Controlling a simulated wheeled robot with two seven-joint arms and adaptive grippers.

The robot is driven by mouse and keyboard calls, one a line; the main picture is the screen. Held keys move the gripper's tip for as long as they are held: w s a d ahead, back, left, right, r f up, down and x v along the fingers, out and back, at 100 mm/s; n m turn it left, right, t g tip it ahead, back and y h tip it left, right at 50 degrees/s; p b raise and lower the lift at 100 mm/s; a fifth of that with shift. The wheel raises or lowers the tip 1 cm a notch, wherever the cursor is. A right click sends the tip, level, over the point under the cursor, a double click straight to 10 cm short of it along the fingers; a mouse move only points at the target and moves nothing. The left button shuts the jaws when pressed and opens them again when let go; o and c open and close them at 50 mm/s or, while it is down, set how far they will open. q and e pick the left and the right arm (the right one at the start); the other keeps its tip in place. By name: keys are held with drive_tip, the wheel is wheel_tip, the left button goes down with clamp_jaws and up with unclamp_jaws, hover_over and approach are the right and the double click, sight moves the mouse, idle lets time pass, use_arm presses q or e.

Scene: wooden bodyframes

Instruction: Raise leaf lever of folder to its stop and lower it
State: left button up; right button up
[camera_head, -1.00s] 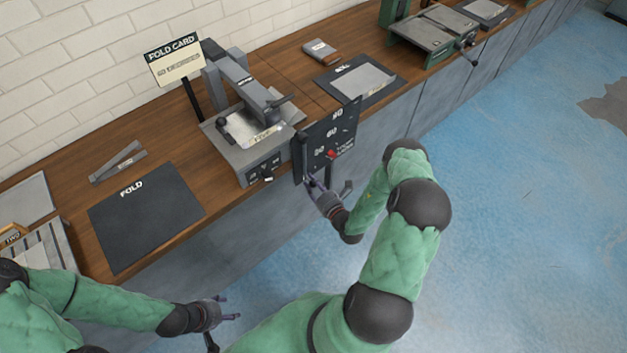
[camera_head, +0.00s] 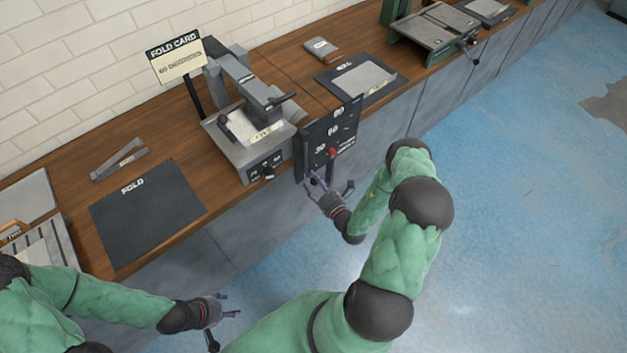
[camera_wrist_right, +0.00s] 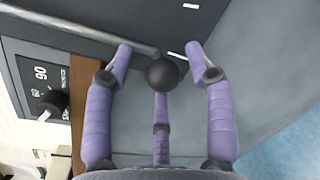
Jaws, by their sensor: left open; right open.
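The folder (camera_head: 236,153) is a grey machine on the wooden bench, with a white sheet on its bed. A dark upright panel (camera_head: 318,128) with angle numbers and a red pointer stands at its right front. In the right wrist view, the leaf lever shows as a grey rod with a black ball knob (camera_wrist_right: 163,73). My right gripper (camera_head: 318,184) is open below the panel; in its wrist view the fingers (camera_wrist_right: 160,60) stand around the knob with visible gaps. I cannot make out the knob in the head view. My left gripper (camera_head: 232,306) is open and empty, away from the bench.
A fold card sign (camera_head: 177,60) stands behind the folder. A dark FOLD mat (camera_head: 145,213) lies to its left, another mat with a grey sheet (camera_head: 365,79) to its right. A green machine (camera_head: 432,38) stands further right. The floor in front is clear.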

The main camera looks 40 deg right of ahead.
drive_tip(key=s+r, duration=0.1)
drive_tip(key=s, duration=1)
drive_tip(key=shift+a, duration=0.35)
drive_tip(key=s+a+n+g+y, duration=0.3)
drive_tip(key=a+n+g+y, duration=0.35)
drive_tip(key=a, duration=0.65)
drive_tip(key=s+a+n+g+y, duration=0.2)
drive_tip(key=a+n+g+y, duration=0.2)
drive_tip(key=a+n+y, duration=0.65)
drive_tip(key=s+a+f+n+g+h, duration=0.2)
drive_tip(key=s+f+n+g+h, duration=0.3)
drive_tip(key=s+n+g+h, duration=0.8)
drive_tip(key=w+n+t+y, duration=0.1)
drive_tip(key=w+n+t, duration=0.6)
drive_tip(key=w+n, duration=0.3)
drive_tip(key=shift+w+n, duration=0.35)
drive_tip(key=shift+n, duration=0.25)
